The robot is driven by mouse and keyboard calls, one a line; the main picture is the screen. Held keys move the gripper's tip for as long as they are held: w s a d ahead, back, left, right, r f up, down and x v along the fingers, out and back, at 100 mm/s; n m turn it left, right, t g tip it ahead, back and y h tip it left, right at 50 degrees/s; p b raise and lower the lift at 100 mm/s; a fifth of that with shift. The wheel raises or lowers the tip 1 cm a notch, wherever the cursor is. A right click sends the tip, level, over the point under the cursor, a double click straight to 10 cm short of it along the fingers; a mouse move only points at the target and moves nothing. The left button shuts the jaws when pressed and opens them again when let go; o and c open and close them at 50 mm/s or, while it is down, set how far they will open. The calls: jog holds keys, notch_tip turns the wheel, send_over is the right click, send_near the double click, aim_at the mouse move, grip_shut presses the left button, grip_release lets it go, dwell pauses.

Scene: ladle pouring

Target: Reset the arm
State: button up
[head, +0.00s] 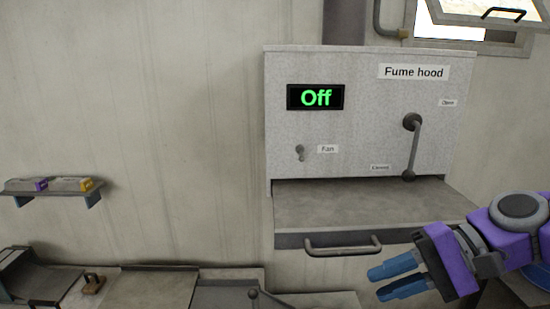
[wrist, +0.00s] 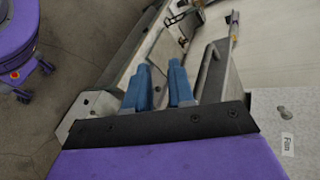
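My gripper (head: 392,278) is at the lower right of the head view, in front of and below the fume hood. Its two blue fingers stand apart with nothing between them. In the wrist view my gripper (wrist: 160,85) also shows both blue fingers apart, with the grey bench edge and a bar handle beyond them. The purple arm reaches in from the right edge of the head view. The fingers look clear of the hood handle (head: 342,248).
The fume hood (head: 365,120) hangs on the wall with an "Off" display (head: 315,97), a fan switch (head: 300,153) and a lever (head: 411,150) pointing down. A shelf (head: 50,193) with small boxes is at left. Counters (head: 150,288) run along the bottom. An open window (head: 480,30) is upper right.

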jog(key=s+a+f+n+g+h+b, duration=0.1)
jog(key=s+a+f+n+h+b, duration=0.2)
jog(key=a+f, duration=0.45)
jog(key=s+a+f+n+g+h+b, duration=0.1)
jog(key=s+a+f+h+b, duration=0.25)
jog(key=f, duration=0.65)
jog(key=s+d+f+n+h+b, duration=0.1)
jog(key=s+d+f+h+b, duration=0.1)
jog(key=s+f, duration=0.3)
jog(key=s+d+f+n+g+h+b, duration=0.1)
jog(key=s+d+f+h+b, duration=0.2)
jog(key=f, duration=1)
jog(key=s+b, duration=0.1)
jog(key=s, duration=0.1)
jog(key=shift+s+d+f+b, duration=0.3)
jog(key=shift+s+f+b, duration=0.05)
jog(key=shift+s, duration=0.05)
jog(key=shift+a, duration=0.1)
jog(key=shift+o, duration=0.4)
